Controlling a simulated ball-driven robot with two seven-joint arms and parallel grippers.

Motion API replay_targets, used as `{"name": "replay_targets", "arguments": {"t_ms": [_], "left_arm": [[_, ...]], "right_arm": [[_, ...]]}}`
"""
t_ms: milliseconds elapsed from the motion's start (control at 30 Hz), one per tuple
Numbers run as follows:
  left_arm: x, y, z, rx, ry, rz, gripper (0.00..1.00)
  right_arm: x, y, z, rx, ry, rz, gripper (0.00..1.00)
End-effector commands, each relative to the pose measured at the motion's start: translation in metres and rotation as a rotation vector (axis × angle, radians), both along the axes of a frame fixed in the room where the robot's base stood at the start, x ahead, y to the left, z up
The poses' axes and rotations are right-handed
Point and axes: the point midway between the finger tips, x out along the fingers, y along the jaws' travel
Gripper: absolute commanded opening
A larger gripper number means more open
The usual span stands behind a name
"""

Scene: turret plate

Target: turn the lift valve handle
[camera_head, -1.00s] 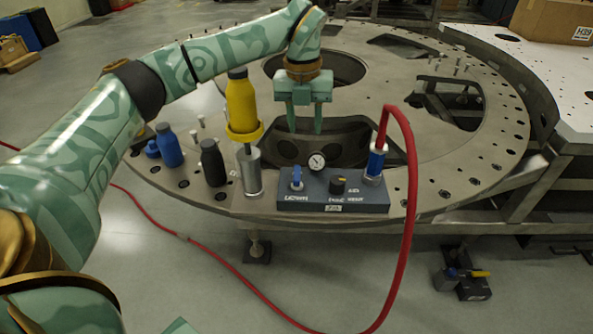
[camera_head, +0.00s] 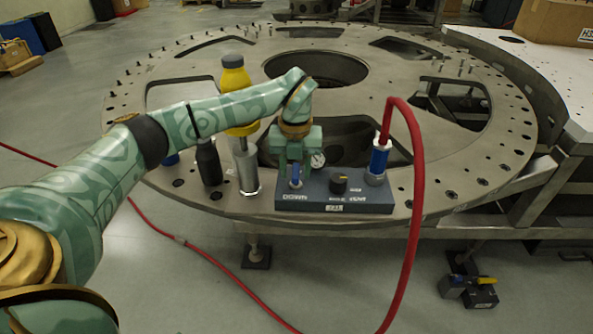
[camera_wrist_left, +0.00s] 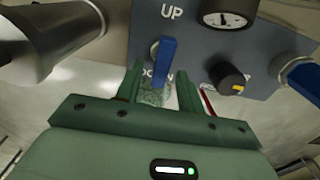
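The lift valve handle is a small blue lever (camera_head: 295,176) on the front left of the dark grey control box (camera_head: 335,200). In the left wrist view the blue lever (camera_wrist_left: 164,58) points down from its pivot, between the printed UP and DOWN words. My left gripper (camera_head: 295,182) points down over the box's left end. In the left wrist view, its green fingers (camera_wrist_left: 160,72) stand apart, one on each side of the lever's lower end. I cannot tell whether either finger touches the lever. My right gripper is not in view.
A gauge (camera_head: 317,159), a black knob (camera_head: 338,184) and a blue fitting (camera_head: 377,162) with a red hose (camera_head: 417,190) are right of the lever. A silver cylinder (camera_head: 246,172), yellow bottle (camera_head: 237,100) and black bottle (camera_head: 208,163) stand left on the turret plate (camera_head: 460,160).

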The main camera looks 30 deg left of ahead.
Motion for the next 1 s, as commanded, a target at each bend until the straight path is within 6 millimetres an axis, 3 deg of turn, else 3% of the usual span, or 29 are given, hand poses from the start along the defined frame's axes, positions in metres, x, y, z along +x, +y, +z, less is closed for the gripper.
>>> {"name": "replay_targets", "arguments": {"t_ms": [300,433,767,1000], "left_arm": [[0.000,0.000,-0.002,0.000,-0.001,0.000,0.35],[0.000,0.000,-0.002,0.000,-0.001,0.000,0.00],[0.000,0.000,-0.001,-0.001,-0.001,-0.021,0.00],[-0.001,0.001,0.003,0.000,-0.001,-0.132,0.00]], "right_arm": [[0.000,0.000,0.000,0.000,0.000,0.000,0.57],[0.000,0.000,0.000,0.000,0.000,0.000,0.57],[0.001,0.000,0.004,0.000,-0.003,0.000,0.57],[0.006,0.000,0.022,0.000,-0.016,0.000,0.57]]}}
